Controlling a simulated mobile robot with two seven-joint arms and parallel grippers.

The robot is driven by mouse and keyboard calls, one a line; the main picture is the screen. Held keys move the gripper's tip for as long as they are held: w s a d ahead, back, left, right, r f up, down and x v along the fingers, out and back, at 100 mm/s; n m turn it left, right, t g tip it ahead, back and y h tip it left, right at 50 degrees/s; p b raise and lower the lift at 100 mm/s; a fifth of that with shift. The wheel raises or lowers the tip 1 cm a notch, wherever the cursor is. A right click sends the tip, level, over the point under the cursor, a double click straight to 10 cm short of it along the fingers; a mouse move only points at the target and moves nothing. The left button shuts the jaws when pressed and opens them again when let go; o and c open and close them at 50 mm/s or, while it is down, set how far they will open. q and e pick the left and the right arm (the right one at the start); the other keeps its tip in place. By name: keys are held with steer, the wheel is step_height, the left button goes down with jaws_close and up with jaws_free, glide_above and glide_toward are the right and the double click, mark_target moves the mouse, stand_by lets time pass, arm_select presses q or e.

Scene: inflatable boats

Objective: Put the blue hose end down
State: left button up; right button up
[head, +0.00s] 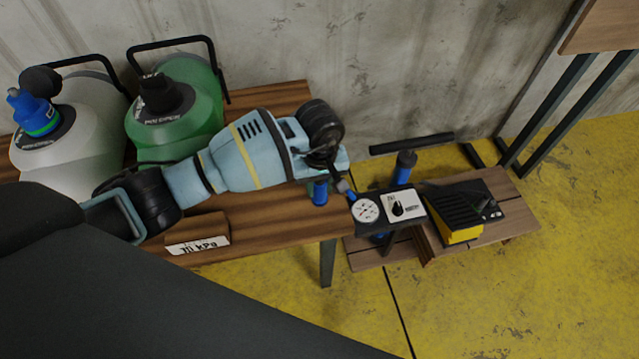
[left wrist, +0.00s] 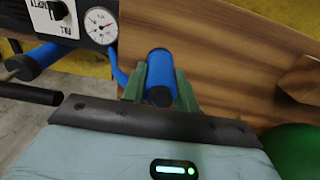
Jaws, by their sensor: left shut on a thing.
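The blue hose end (head: 320,192) is a short blue cylinder with a dark end. My left gripper (head: 322,176) is shut on it at the right end of the wooden bench (head: 275,219). In the left wrist view the blue hose end (left wrist: 160,72) sits between the two green fingers, with bench wood behind it. A thin blue hose (left wrist: 117,66) runs beside it towards the gauge box (left wrist: 95,22). I cannot tell whether the hose end touches the bench. My right gripper is not in view.
A green canister (head: 190,110) and a white canister (head: 75,140) with a blue cap stand at the bench's back left. The gauge box (head: 403,205) and a black-and-yellow thing (head: 458,215) are to the right, by a low wooden platform (head: 517,210).

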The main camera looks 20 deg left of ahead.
arm_select(q)
steer(key=shift+f, duration=0.2)
steer(key=o, duration=1)
steer(key=shift+o, duration=0.2)
steer(key=shift+r, duration=0.15)
steer(key=shift+r, duration=0.2)
step_height(320, 180, up, 12)
steer(key=shift+f+p, duration=0.1)
steer(key=shift+p, duration=0.3)
